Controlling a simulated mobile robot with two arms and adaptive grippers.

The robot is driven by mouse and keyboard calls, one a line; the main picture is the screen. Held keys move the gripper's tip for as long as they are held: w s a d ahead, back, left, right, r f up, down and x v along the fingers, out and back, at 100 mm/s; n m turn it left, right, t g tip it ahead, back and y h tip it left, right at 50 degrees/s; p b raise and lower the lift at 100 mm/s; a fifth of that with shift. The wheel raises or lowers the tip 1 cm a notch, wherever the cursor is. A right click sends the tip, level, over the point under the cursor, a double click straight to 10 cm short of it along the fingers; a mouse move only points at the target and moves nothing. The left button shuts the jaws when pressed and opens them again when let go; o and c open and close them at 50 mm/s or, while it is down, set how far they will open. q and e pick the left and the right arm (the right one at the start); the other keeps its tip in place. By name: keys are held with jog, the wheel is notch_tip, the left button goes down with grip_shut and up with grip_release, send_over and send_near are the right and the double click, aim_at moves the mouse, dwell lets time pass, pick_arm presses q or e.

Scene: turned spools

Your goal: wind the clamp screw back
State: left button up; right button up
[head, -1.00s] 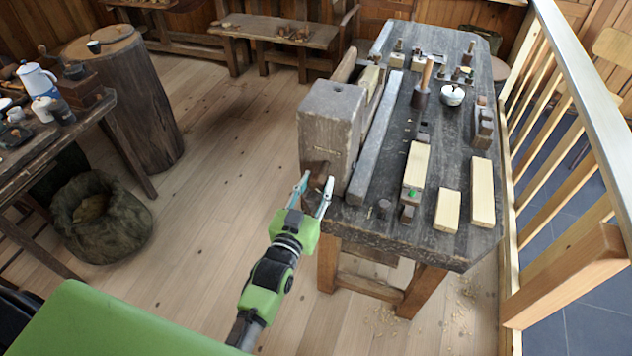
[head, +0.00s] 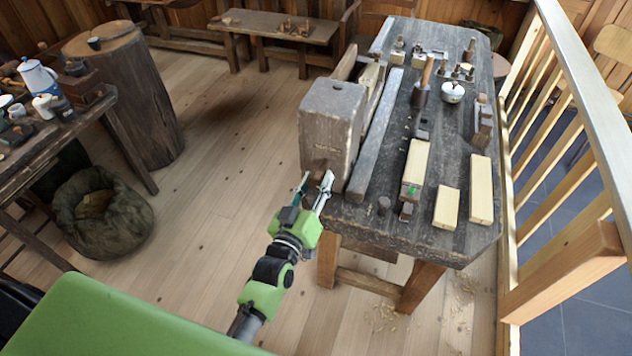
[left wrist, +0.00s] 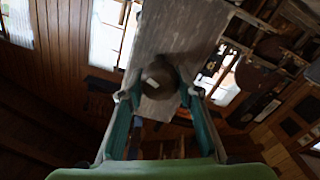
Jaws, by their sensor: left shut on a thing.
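The clamp screw (head: 316,172) sticks out of the near face of the big worn wooden vise block (head: 330,122) at the bench's left front corner. Only its dark end shows between the fingers. My left gripper (head: 315,182), green with teal fingers, is shut on that end from the front. In the left wrist view the round, dark screw end (left wrist: 160,78) sits between the two fingertips (left wrist: 157,95), with the pale block behind it. My right gripper is not in view.
The dark workbench (head: 375,222) carries pale wood blocks (head: 480,190), a small white pot (head: 452,92) and tools. A railing (head: 560,130) runs along its right side. A side table (head: 60,140) and a sack (head: 100,220) stand left.

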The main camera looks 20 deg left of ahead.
pick_arm(q)
jog(key=shift+w+r, duration=0.15)
jog(key=shift+r, duration=0.25)
jog(key=o, duration=1.1)
jog(key=shift+w+f, duration=0.1)
jog(key=shift+o, duration=0.2)
jog(key=shift+w+f, duration=0.15)
jog(key=shift+f, duration=0.1)
jog(key=s, duration=1.2)
jog(key=shift+a, duration=0.15)
jog(key=shift+f, duration=0.1)
